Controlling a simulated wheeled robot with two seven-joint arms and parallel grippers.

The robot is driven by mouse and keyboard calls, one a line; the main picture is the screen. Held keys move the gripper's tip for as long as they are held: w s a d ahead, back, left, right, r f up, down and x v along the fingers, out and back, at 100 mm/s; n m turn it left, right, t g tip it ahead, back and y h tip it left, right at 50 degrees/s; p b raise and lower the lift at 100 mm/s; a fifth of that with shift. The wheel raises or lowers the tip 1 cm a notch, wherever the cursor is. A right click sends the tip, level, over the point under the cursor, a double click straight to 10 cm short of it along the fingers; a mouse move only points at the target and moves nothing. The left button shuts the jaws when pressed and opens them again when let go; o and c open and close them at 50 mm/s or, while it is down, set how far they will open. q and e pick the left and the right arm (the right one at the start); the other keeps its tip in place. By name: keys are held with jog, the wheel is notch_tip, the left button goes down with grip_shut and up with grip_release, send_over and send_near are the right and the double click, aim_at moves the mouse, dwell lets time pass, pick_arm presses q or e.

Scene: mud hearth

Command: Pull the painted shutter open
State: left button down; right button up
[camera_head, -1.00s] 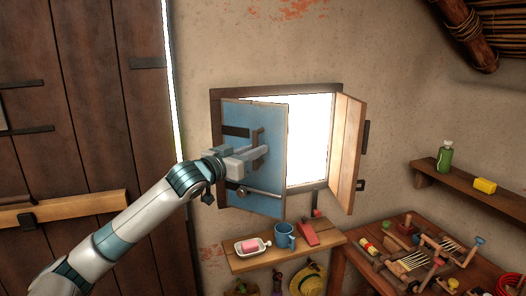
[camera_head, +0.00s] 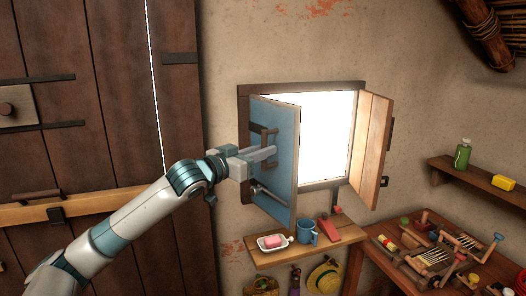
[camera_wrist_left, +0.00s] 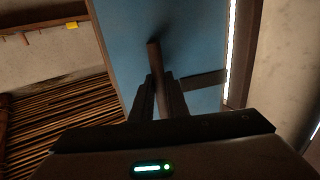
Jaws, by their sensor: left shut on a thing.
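The blue painted shutter (camera_head: 275,178) hangs at the left side of the bright window opening (camera_head: 318,135) in the head view. It stands swung out from the wall at a steep angle. My left gripper (camera_head: 268,153) is shut on the shutter's handle (camera_head: 271,137). In the left wrist view the fingers (camera_wrist_left: 158,98) close around the brown handle bar (camera_wrist_left: 154,62), with the blue shutter face (camera_wrist_left: 190,40) behind. A metal bolt (camera_head: 268,195) sits lower on the shutter. My right gripper is not in view.
A plain wood shutter (camera_head: 371,150) stands open at the right. Below, a small shelf (camera_head: 325,241) holds a soap dish (camera_head: 272,243) and a blue mug (camera_head: 306,231). A workbench (camera_head: 385,243) with tools stands at the lower right. A plank door (camera_head: 100,140) is at the left.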

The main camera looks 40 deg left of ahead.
pick_arm(q)
jog(key=shift+a, duration=0.1)
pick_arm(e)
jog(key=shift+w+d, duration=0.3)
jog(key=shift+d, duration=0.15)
pick_arm(q)
jog(key=c, duration=2)
grip_release()
jog(key=shift+a, duration=0.1)
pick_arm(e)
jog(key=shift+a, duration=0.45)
